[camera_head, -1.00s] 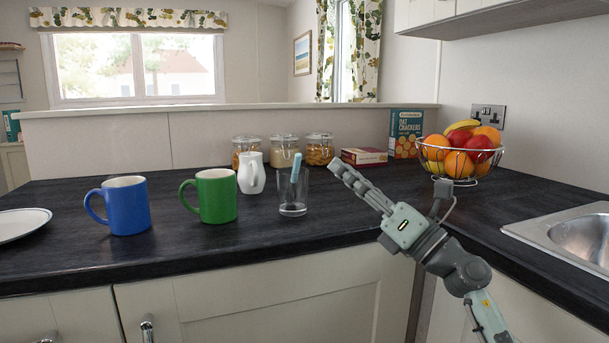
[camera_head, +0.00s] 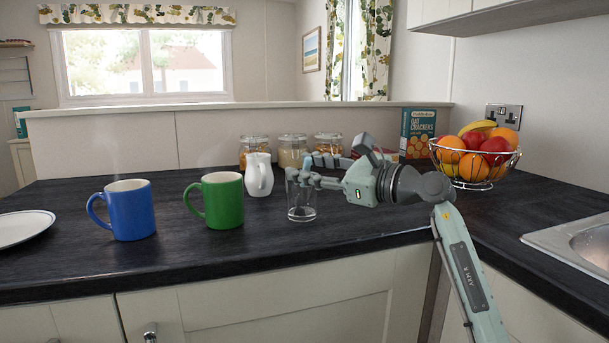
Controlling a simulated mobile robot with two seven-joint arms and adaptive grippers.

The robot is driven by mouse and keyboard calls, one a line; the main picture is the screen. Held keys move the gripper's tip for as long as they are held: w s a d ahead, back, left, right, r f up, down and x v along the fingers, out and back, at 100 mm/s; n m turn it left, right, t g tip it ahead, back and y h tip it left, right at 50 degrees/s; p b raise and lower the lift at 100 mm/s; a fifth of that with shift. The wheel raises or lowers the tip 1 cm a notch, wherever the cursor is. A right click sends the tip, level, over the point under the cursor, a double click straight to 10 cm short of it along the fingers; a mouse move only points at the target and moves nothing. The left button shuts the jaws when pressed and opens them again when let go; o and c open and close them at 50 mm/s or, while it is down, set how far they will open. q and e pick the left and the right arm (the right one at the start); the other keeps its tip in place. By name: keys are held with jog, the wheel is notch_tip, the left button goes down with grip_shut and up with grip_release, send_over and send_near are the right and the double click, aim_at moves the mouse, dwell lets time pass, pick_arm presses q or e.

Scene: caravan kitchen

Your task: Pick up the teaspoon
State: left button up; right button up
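The teaspoon (camera_head: 306,163) stands in a clear drinking glass (camera_head: 301,210) on the dark worktop. Only a little of its light blue handle shows behind my fingers; the rest is hidden or hard to make out through the glass. My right gripper (camera_head: 303,174) reaches in from the right at the height of the glass rim, with its fingertips at the handle. The fingers overlap the handle in this view, and I cannot tell whether they are closed on it. My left gripper is not in view.
A green mug (camera_head: 222,203), a blue mug (camera_head: 131,212) and a white jug (camera_head: 258,176) stand left of the glass. A fruit basket (camera_head: 474,160) is at right. The front worktop is clear.

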jog(key=shift+w+a, duration=0.15)
grip_shut()
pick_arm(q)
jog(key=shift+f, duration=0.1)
